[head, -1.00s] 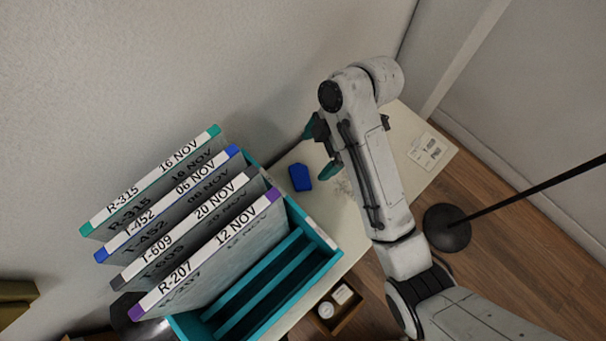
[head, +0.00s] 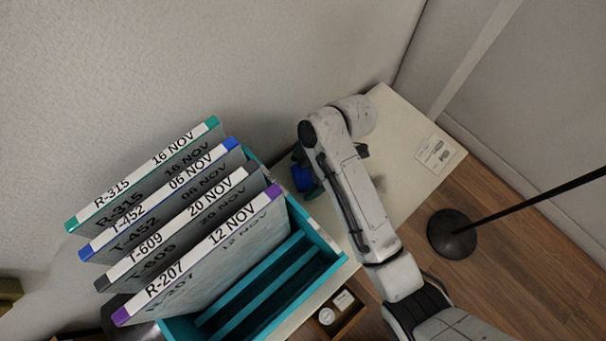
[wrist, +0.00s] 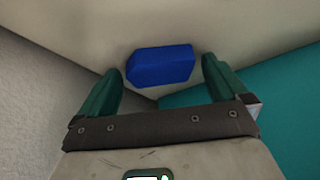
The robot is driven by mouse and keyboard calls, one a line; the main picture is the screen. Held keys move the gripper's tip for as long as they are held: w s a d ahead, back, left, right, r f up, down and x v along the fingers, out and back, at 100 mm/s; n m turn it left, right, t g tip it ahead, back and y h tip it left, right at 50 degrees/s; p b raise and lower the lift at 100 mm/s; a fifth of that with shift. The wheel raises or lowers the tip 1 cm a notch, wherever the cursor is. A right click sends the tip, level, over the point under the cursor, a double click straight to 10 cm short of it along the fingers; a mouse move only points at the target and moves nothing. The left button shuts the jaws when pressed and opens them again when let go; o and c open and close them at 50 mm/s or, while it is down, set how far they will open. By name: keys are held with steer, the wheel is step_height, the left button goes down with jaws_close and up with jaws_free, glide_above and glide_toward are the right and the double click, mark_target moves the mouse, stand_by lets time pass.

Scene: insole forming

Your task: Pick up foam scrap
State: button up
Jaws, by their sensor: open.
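The blue foam scrap (wrist: 160,66) lies on the pale tabletop. In the wrist view it sits ahead of my gripper (wrist: 162,86), centred between its two green fingers, which are spread apart and empty. I cannot tell whether either finger touches it. In the head view the scrap (head: 302,178) shows just left of my arm, with my gripper (head: 308,172) close around or above it. My arm and wrist hide most of the gripper there.
A teal rack (head: 318,232) with several labelled upright boards stands left of the scrap. A printed card (head: 436,153) lies on the table (head: 402,120) at the right. A wooden tray (head: 345,318) is below the table edge. A black stand (head: 452,236) is on the floor.

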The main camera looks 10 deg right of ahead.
steer(key=c, duration=0.9)
steer(key=shift+r, duration=0.1)
steer(key=shift+c, duration=0.2)
